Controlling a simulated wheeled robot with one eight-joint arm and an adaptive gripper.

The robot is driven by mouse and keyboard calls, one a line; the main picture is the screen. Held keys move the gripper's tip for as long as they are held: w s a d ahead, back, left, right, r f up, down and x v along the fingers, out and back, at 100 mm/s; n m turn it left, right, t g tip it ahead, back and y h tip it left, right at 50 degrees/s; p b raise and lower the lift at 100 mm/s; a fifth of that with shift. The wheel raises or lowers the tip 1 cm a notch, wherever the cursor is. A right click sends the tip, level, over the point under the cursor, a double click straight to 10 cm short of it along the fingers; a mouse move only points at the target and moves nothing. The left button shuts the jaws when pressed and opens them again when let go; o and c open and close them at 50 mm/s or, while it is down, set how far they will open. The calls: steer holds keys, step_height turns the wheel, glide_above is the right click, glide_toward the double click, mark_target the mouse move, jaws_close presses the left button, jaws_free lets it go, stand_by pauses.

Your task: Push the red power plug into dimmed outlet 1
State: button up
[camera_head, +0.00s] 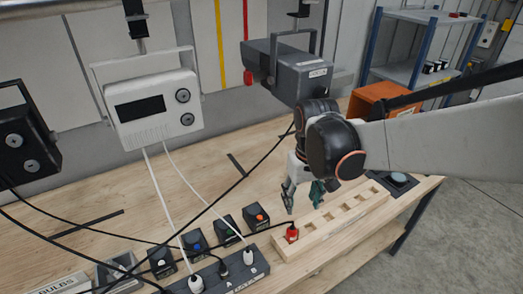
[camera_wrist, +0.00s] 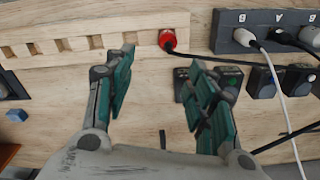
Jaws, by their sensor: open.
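The red power plug (camera_head: 292,233) stands at the left end of the slotted wooden rack (camera_head: 285,256). It also shows in the wrist view (camera_wrist: 167,41), just beyond my fingertips. My gripper (camera_head: 303,194) is open and empty, above the table and a little behind the plug. In the wrist view its teal fingers (camera_wrist: 163,72) are spread, with bare wood between them. A dark outlet strip (camera_head: 237,284) lies left of the rack, with white and black plugs in it; it shows in the wrist view too (camera_wrist: 228,39). I cannot tell which socket is outlet 1.
Small black knob boxes (camera_head: 227,229) stand behind the strip. Black and white cables cross the table on the left. White (camera_head: 152,108) and grey (camera_head: 297,75) hanging units are at the back. A small blue block (camera_wrist: 17,115) lies at the wrist view's left.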

mark_target(292, 228)
steer(key=shift+g, duration=0.3)
steer(key=f+b, duration=0.1)
steer(key=f, duration=0.4)
steer(key=a+f+b, duration=0.1)
steer(key=f, duration=0.4)
steer(key=f+b, duration=0.1)
steer(key=f, duration=0.4)
steer(key=shift+w+a, duration=0.1)
steer(key=shift+a, duration=0.15)
jaws_close()
steer(key=shift+r+p, duration=1.55)
steer(key=shift+r, duration=1.05)
steer(key=shift+f, duration=0.1)
